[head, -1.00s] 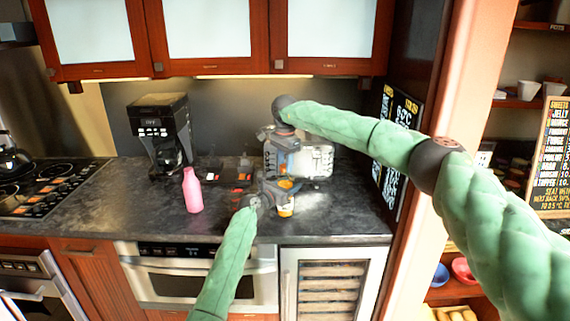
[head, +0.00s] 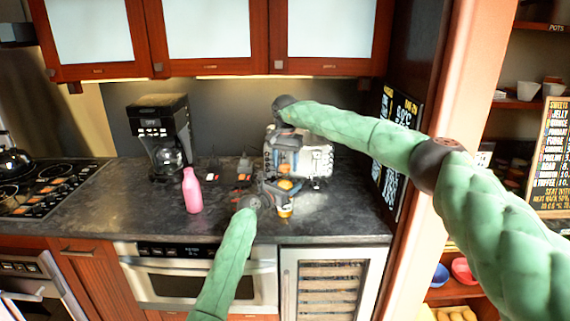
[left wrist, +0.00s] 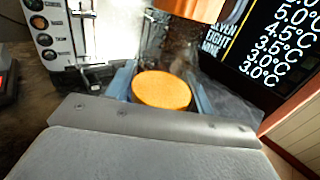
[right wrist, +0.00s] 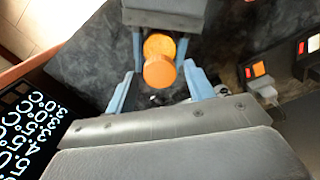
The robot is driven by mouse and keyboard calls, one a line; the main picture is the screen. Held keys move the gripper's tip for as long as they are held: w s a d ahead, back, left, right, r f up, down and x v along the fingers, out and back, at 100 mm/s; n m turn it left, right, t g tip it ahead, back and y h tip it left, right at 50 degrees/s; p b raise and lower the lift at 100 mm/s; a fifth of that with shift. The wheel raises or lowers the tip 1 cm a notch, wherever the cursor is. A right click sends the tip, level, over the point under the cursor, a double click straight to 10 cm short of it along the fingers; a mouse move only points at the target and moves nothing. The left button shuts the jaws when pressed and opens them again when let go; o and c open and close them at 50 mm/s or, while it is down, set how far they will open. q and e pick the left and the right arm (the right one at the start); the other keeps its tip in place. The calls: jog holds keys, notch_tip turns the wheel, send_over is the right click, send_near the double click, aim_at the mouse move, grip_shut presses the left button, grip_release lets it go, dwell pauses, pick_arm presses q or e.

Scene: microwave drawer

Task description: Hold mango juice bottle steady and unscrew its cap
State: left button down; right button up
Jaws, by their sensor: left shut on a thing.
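My right gripper (head: 285,171) points down from above the cap. In the right wrist view its fingers (right wrist: 160,75) are apart on either side of the cap (right wrist: 160,72), with gaps visible, and the left gripper's fingers hold the bottle beyond. The bottle's body is mostly hidden in the wrist views.
A pink bottle (head: 191,190) stands to the left on the dark counter (head: 120,205). A black coffee maker (head: 163,135) is at the back left. A silver appliance (head: 318,158) is close behind my right gripper. A menu board (head: 398,125) is at the right.

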jog(key=shift+a, duration=0.1)
jog(key=shift+s+r, duration=0.1)
jog(key=shift+r, duration=2.1)
jog(key=shift+c, duration=0.2)
jog(key=shift+w+a+r, duration=0.1)
jog(key=shift+a+r, duration=0.05)
jog(key=shift+r, duration=0.4)
jog(key=shift+w+a+r, duration=0.1)
jog(key=shift+a+r, duration=0.05)
jog(key=shift+r, duration=0.4)
jog(key=m, duration=0.3)
jog(key=shift+r+m, duration=0.3)
jog(key=m, duration=0.4)
jog(key=shift+r, duration=0.2)
jog(key=m, duration=0.7)
jog(key=shift+d+r, duration=0.15)
jog(key=shift+d, duration=0.05)
jog(key=m, duration=0.7)
jog(key=shift+d, duration=0.1)
jog(key=m, duration=0.5)
jog(key=shift+s+m, duration=0.1)
jog(key=shift+m, duration=0.3)
